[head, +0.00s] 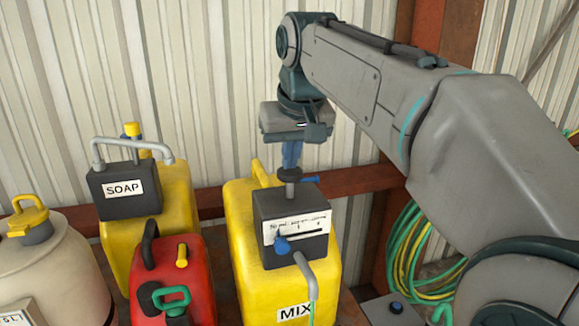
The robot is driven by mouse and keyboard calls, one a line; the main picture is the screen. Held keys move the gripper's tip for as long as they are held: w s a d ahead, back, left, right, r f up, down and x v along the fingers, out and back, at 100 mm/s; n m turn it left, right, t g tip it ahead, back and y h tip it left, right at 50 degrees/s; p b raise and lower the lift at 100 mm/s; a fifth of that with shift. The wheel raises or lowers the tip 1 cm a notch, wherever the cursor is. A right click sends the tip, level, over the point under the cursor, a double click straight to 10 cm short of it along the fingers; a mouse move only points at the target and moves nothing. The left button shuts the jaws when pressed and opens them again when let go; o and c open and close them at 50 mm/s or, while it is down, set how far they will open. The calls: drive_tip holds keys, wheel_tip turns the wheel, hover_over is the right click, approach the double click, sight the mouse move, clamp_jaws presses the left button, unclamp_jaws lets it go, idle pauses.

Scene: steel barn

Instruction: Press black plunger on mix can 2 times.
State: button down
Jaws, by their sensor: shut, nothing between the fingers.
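The yellow mix can (240,235), labelled MIX, stands upright at the middle of the head view. A dark grey dosing box (292,208) sits on its top. The black plunger (289,174) is a round knob on a short metal stem rising from the box. My gripper (291,166) points down right over the plunger with its blue fingers shut and empty. The fingertips are at the knob's top; I cannot tell whether they touch it. A little of the stem shows under the knob.
A blue-knobbed slider (281,245) and a grey spout (304,272) are on the box front. Left stand a red can (190,262), the yellow soap can (177,200) and a cream container (55,265). A green hose (405,250) hangs right; a corrugated wall is behind.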

drive_tip(key=shift+f+b, duration=1)
drive_tip(key=shift+f, duration=0.55)
drive_tip(key=shift+r, duration=0.1)
wheel_tip(320, 180, up, 6)
drive_tip(key=p, duration=0.5)
wheel_tip(320, 180, up, 5)
drive_tip(key=p, duration=0.5)
